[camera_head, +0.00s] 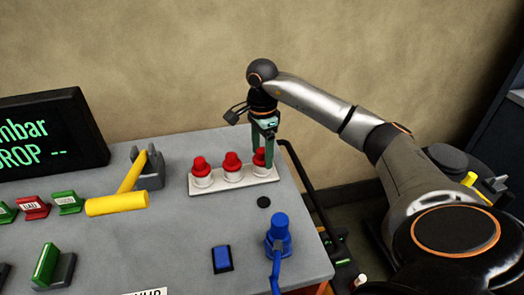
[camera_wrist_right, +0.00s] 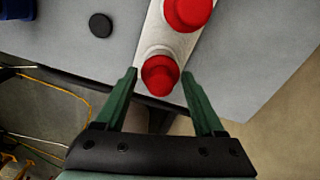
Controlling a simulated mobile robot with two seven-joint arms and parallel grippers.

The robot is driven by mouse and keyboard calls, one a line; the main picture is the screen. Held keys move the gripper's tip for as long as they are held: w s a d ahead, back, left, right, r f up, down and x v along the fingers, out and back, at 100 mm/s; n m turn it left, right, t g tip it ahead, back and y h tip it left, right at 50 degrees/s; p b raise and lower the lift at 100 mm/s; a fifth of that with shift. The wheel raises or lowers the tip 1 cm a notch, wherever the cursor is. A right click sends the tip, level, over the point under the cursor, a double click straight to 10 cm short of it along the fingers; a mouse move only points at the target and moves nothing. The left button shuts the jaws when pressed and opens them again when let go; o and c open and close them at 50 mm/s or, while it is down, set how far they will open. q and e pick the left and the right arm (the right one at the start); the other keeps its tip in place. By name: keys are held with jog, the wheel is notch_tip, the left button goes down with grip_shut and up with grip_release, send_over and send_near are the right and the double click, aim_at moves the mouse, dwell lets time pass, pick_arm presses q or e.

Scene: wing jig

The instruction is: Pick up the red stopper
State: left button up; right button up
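Three red stoppers stand in a row in white collars on a pale rack (camera_head: 234,181) near the table's right edge: a left one (camera_head: 201,166), a middle one (camera_head: 232,162) and a right one (camera_head: 259,158). My right gripper (camera_head: 262,146) points down at the right stopper, its green fingers partly covering it. In the right wrist view the fingers of my right gripper (camera_wrist_right: 160,75) are spread, and the end stopper (camera_wrist_right: 159,76) shows between their tips with small gaps at both sides. Another stopper (camera_wrist_right: 188,12) is beyond it. My left gripper is out of view.
A black disc (camera_head: 264,202), a blue fixture (camera_head: 279,235) and a blue switch (camera_head: 222,260) are in front. A black display (camera_head: 45,135) stands at the left. The wall is behind.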

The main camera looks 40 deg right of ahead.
aim_at(262, 150)
jog(key=c, duration=1)
jog(key=shift+r, duration=0.6)
notch_tip(262, 150, up, 2)
jog(key=shift+a+r+b, duration=0.1)
jog(key=shift+r+b, duration=0.1)
jog(key=shift+b, duration=0.1)
jog(key=shift+s+a+r+p, duration=0.8)
jog(key=shift+s+a+r, duration=0.85)
jog(key=shift+r, duration=0.4)
jog(key=shift+s+a+r+p, duration=0.8)
jog(key=shift+s+a+r, duration=0.6)
jog(key=shift+s+r, duration=0.55)
jog(key=shift+s+a+r+p, duration=0.8)
jog(key=shift+s+a+r, duration=0.75)
jog(key=shift+r, duration=0.65)
